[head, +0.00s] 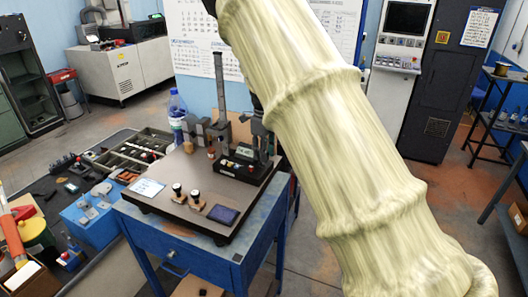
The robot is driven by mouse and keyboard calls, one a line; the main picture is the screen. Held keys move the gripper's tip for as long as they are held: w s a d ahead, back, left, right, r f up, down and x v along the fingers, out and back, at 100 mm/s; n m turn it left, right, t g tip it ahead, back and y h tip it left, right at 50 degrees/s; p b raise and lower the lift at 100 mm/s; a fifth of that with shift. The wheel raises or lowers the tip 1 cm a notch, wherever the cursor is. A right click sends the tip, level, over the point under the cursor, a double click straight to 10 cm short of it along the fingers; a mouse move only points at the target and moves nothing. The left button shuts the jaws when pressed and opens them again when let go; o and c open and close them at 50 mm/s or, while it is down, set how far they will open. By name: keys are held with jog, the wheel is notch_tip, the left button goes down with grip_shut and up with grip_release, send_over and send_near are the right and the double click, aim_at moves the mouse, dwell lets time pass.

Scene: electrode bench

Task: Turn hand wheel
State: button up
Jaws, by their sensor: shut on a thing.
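A measuring stand with a tall dark column (219,85) and a grey clamp arm stands on the brown plate of a blue bench, in the middle of the head view. A dark box with a small green display (244,152) sits at its right. My gripper (258,124) shows only in part, dark and grey, beside the pale-sleeved arm and just above the box's right end. It is shut on a small part there, which I take to be the hand wheel. The wheel's outline and the fingertips' contact are hidden or too small to make out.
The brown plate (160,202) carries a white card (147,188), two small black-topped pieces and a dark blue pad (223,214). A water bottle (177,115) stands behind it. A cluttered bench with a parts tray (135,148) lies left. My arm covers much of the right side.

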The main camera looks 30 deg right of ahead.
jog(key=shift+s+f, duration=0.1)
dwell(0.3)
jog(key=m, duration=0.4)
jog(key=shift+m+p, duration=0.3)
jog(key=shift+p, duration=0.05)
jog(key=shift+m+p, duration=0.7)
jog(key=shift+m, duration=1.4)
jog(key=o, duration=1)
